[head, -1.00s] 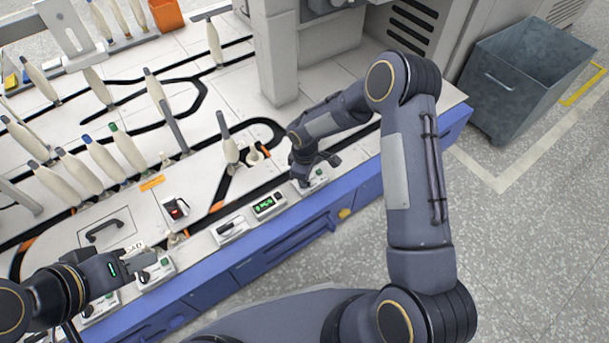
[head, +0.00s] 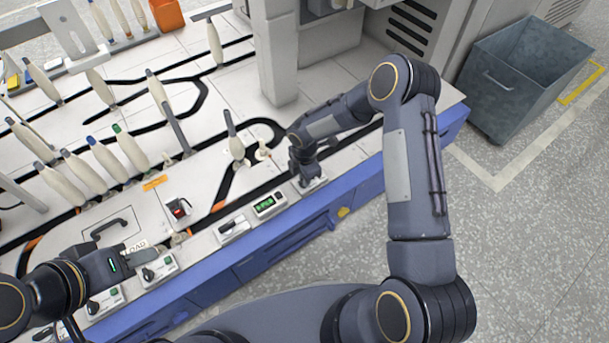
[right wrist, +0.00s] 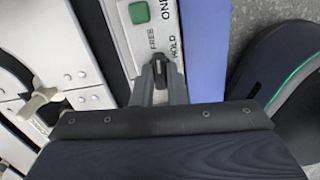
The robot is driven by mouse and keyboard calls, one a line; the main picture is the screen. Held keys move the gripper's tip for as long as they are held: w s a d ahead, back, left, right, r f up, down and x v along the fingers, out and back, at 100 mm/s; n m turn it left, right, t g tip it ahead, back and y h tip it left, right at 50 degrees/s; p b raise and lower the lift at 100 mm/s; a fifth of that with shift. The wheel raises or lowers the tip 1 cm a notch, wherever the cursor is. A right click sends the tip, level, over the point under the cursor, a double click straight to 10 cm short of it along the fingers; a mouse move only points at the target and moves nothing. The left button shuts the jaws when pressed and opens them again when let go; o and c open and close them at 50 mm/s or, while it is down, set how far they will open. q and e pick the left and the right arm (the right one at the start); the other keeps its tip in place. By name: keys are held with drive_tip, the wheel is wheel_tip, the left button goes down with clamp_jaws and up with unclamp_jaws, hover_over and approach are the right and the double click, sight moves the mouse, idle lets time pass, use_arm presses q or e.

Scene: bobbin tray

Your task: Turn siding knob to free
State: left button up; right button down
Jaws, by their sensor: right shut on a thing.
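The siding knob (right wrist: 160,71) is a small black knob on a white control box (right wrist: 124,32), with the words FREE and HOLD printed by it and a green button above. In the right wrist view my right gripper (right wrist: 160,80) is shut on the knob, one finger on each side. The knob's tip points up toward the two words; I cannot tell exactly which it marks. In the head view my right gripper (head: 307,180) hides most of that box. My left gripper (head: 142,258) is beside another control box (head: 162,268); its finger gap is unclear.
Several pale bobbins stand on dark tracks, one peg (head: 237,148) close left of my right arm. A green display (head: 266,205) and a red-lit device (head: 179,208) are between the grippers. A white column (head: 274,60) rises behind. A grey bin (head: 515,80) stands right.

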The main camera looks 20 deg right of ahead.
drive_tip(key=shift+n, duration=0.6)
drive_tip(key=c, duration=1.4)
unclamp_jaws()
drive_tip(key=shift+c, duration=0.2)
drive_tip(key=shift+r, duration=0.1)
wheel_tip(320, 180, up, 8)
drive_tip(key=p, duration=0.3)
